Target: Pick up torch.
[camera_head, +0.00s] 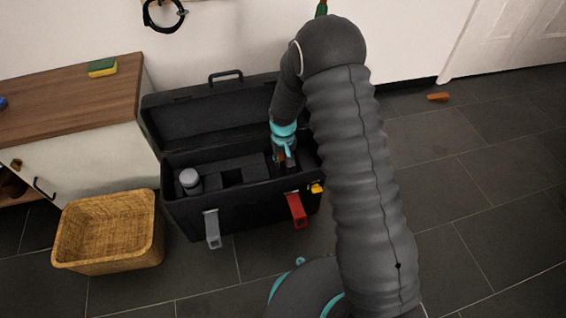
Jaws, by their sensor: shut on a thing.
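My gripper (284,158) reaches down into the right part of the open black toolbox (240,210). Its fingers are small and dark in this view. They are shut on a small item with an orange-brown patch, mostly hidden by the fingers and the toolbox, so I cannot tell if it is the torch. A grey cylinder (190,181) with a lighter top stands upright at the left inside the toolbox, apart from my gripper. I cannot tell if this cylinder is a torch.
The toolbox lid leans open behind. Grey (212,228) and red (297,210) latches hang at its front, with a yellow item (317,188) by its right corner. A wicker basket (110,230) and wooden-topped cabinet (70,100) stand left. Floor at right is mostly clear.

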